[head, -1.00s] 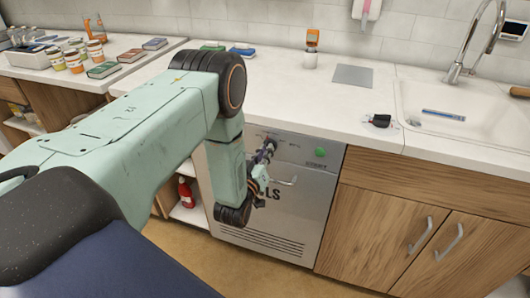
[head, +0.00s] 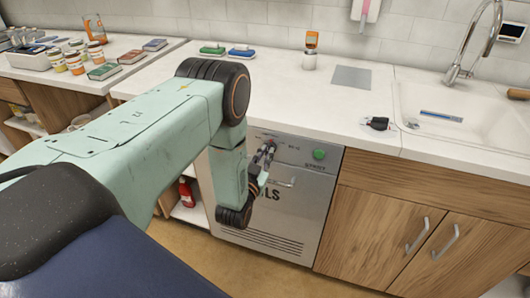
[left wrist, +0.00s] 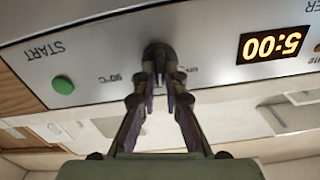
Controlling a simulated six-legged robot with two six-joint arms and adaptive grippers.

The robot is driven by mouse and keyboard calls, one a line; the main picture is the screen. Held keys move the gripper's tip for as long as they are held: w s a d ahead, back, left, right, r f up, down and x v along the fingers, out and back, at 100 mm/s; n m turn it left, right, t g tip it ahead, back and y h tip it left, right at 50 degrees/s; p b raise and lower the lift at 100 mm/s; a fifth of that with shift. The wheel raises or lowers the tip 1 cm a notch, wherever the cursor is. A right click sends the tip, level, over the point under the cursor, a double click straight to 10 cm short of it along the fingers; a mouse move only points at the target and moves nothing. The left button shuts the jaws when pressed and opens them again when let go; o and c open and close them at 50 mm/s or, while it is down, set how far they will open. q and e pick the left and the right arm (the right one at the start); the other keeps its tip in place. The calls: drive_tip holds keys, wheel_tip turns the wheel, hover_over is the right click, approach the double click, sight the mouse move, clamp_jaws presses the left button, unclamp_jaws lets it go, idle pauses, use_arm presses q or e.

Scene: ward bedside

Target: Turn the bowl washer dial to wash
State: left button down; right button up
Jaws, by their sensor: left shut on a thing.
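The bowl washer (head: 285,215) is a grey-fronted machine under the counter, with a control strip along its top edge. Its dark round dial (left wrist: 158,52) shows in the left wrist view, which sees the panel upside down, between a "90°C" mark and another partly hidden label. My left gripper (head: 267,151) is at this strip; in the left wrist view its two fingers (left wrist: 161,80) are closed on the dial. The fingers cover part of the dial, so its pointer setting cannot be read. My right gripper is in neither view.
A green START button (head: 319,154) sits right of the dial, and a display (left wrist: 271,46) reads 5:00. A door handle is just below the strip. The counter (head: 300,95) above is partly clear, with a sink (head: 450,100) to the right.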

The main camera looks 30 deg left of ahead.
use_arm(q)
drive_tip(key=shift+m, duration=0.9)
drive_tip(key=shift+s+f, duration=0.1)
drive_tip(key=c, duration=1.4)
unclamp_jaws()
drive_tip(key=v, duration=1.2)
drive_tip(key=shift+d, duration=0.1)
